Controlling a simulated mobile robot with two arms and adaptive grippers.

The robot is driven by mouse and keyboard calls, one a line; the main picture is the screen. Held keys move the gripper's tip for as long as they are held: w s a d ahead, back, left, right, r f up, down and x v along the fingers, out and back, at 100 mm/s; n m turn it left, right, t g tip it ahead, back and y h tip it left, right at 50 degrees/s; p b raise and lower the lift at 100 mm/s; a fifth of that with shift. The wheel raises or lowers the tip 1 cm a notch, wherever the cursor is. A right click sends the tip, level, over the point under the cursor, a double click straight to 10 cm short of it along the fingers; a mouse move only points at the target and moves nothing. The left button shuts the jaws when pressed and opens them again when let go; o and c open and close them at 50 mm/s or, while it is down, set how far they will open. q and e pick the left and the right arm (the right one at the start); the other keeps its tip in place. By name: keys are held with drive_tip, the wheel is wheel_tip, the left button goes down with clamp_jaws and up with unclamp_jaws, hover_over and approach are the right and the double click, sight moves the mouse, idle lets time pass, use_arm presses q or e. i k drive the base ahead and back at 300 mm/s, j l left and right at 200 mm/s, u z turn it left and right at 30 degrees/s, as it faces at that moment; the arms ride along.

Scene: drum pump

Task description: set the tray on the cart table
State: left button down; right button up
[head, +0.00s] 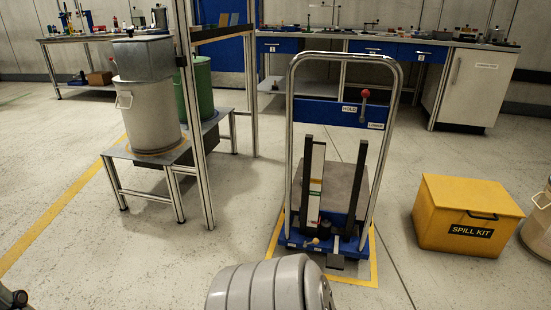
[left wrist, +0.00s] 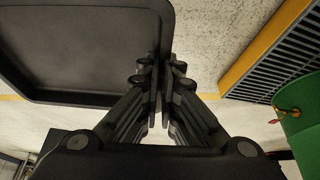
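The dark tray (left wrist: 80,45) fills the upper left of the left wrist view, and its far side is cut off by the frame. My left gripper (left wrist: 160,75) has its fingers close together at the tray's right rim, one on the inner side and one on the outer side, so it looks shut on the rim. The tray and this gripper do not show in the head view. The cart (head: 345,112) has a chrome handle frame, a blue panel and a grey table top (head: 346,180), partly hidden behind two dark uprights. My right gripper is in neither view.
The cart stands on a yellow floor outline (head: 368,264). A yellow spill kit box (head: 465,214) is to its right. A metal stand (head: 150,178) with a pale drum (head: 147,112) and a green drum (head: 200,90) is left. Benches line the back. Floor between stand and cart is clear.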

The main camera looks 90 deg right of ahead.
sight(339, 180)
drive_tip(key=z, duration=1.65)
drive_tip(key=i+z, duration=0.1)
drive_tip(key=z, duration=0.3)
drive_tip(key=i+j+z, duration=0.1)
drive_tip(key=z, duration=0.3)
drive_tip(key=i+j+z, duration=0.1)
drive_tip(key=z, duration=0.3)
drive_tip(key=i+j+z, duration=0.1)
drive_tip(key=j+z, duration=0.15)
drive_tip(key=z, duration=0.15)
drive_tip(key=i+j+z, duration=0.1)
drive_tip(key=j+z, duration=1.4)
drive_tip(key=k+j, duration=0.1)
drive_tip(key=j, duration=0.25)
drive_tip(key=k+j, duration=0.1)
drive_tip(key=j, duration=0.25)
drive_tip(key=k+j, duration=0.1)
drive_tip(key=j, duration=0.3)
drive_tip(key=i+j+u, duration=0.1)
drive_tip(key=i, duration=0.5)
drive_tip(key=i+j+z, duration=0.1)
drive_tip(key=i+j, duration=0.15)
drive_tip(key=i, duration=0.2)
drive_tip(key=i+j, duration=0.25)
drive_tip(key=i, duration=0.15)
drive_tip(key=z, duration=0.05)
